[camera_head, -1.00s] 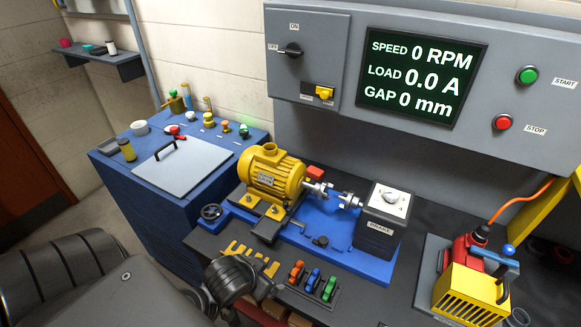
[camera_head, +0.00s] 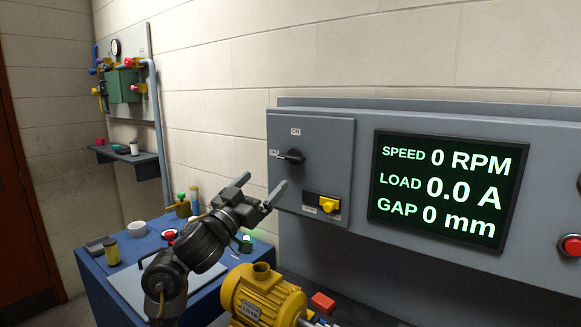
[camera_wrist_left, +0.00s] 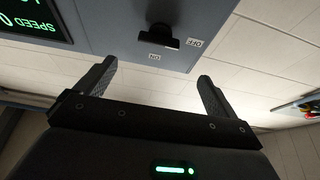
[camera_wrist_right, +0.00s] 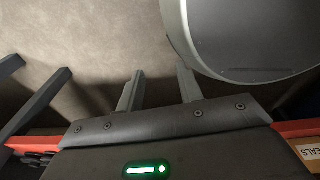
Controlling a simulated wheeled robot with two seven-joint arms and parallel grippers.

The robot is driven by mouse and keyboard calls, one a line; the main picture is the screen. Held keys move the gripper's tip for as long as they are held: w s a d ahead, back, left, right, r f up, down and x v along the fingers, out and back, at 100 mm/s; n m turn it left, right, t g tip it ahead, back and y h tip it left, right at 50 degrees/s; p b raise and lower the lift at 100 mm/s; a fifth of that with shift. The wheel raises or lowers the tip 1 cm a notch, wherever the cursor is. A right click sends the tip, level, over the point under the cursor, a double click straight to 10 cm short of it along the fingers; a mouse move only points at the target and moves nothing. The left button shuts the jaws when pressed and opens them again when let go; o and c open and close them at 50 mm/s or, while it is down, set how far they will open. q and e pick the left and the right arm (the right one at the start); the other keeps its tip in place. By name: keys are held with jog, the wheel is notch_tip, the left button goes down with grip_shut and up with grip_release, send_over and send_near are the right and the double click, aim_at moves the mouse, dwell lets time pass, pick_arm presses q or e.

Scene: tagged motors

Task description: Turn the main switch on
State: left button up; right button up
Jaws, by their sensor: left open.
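The main switch (camera_head: 290,156) is a black rotary handle on a grey box (camera_head: 330,150) on the wall panel. Its handle lies sideways toward the OFF label; the ON label is above it. In the left wrist view the switch (camera_wrist_left: 158,38) is ahead of the fingers, roughly centred between them. My left gripper (camera_head: 262,187) is open and empty, just below and left of the switch, apart from it. My right gripper shows only in the right wrist view (camera_wrist_right: 160,80); its fingers are apart with nothing between them.
A yellow switch (camera_head: 327,204) sits low on the same box. The display (camera_head: 440,190) to the right reads zero speed, load and gap. A yellow motor (camera_head: 262,298) stands below. A blue bench (camera_head: 100,290) with small items is at left.

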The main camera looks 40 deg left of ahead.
aim_at(288, 159)
pick_arm(q)
jog(key=p+x, duration=0.2)
jog(key=x, duration=0.8)
jog(key=shift+d+f, duration=0.1)
jog(key=shift+d, duration=0.05)
jog(key=shift+w+p, duration=0.35)
jog(key=shift+w, duration=0.3)
pick_arm(e)
jog(key=s+r, duration=0.1)
jog(key=r, duration=0.1)
jog(key=shift+s+a+r, duration=0.1)
jog(key=shift+s+r, duration=0.25)
pick_arm(q)
jog(key=c, duration=1)
